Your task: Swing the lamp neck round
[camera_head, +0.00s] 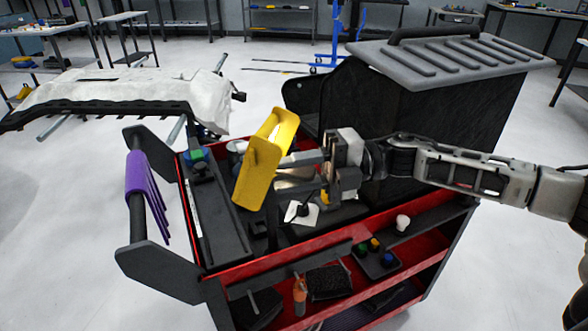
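A yellow, frame-like piece (262,162) that looks like the lamp's head stands tilted above the red and black cart. I cannot make out the lamp neck clearly; it may be hidden behind the yellow piece or my gripper. My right gripper (290,171) reaches in from the right over the cart, with its fingers pointing left at the yellow piece. The fingertips are close to or touching its right side; I cannot tell which, nor whether they are shut on anything. My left gripper is not in view.
The cart (330,238) has a tall black bin with a grey ribbed lid (450,60) at its back right. Purple sheets (148,190) hang at its left. A white-covered rack (130,92) stands at the back left. Small coloured items (374,246) sit on the front shelf.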

